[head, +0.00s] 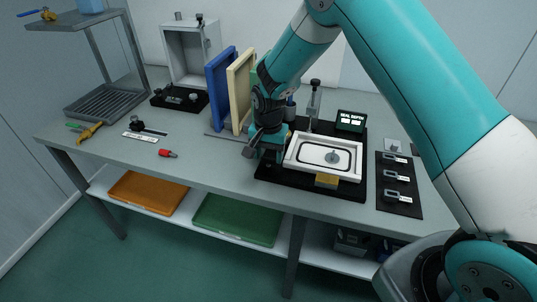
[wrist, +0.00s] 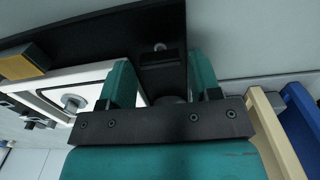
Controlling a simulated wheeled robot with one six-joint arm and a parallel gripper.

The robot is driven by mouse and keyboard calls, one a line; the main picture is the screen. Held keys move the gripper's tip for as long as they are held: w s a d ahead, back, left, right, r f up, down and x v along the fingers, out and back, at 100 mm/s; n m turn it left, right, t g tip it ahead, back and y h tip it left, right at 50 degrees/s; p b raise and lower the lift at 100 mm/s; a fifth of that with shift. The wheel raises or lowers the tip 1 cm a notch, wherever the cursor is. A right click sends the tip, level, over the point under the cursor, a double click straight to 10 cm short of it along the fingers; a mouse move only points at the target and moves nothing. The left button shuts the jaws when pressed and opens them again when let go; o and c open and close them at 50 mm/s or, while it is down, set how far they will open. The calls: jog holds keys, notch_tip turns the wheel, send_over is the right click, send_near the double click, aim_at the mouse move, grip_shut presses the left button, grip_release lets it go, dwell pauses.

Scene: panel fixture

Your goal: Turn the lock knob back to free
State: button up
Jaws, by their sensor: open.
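The fixture is a black base (head: 310,184) carrying a white frame (head: 293,159) with a grey round knob in its middle; the frame also shows in the wrist view (wrist: 58,82). My gripper (head: 264,152) is low over the left end of this base. In the wrist view its two teal fingers are apart (wrist: 160,72). Between them is a black block (wrist: 162,59) with a small grey pin, and a dark rounded part (wrist: 172,99) mostly hidden by my gripper's bar. I cannot tell for sure which part is the lock knob, or whether the fingers touch it.
A blue panel (head: 220,80) and a cream panel (head: 239,88) stand upright just left of my gripper. A "SEAL DEPTH" display (head: 351,121) stands behind the frame. A black plate with several labelled parts (head: 398,203) lies at right.

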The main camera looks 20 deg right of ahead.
jog(key=shift+f, duration=0.6)
jog(key=c, duration=0.6)
jog(key=shift+c, duration=0.2)
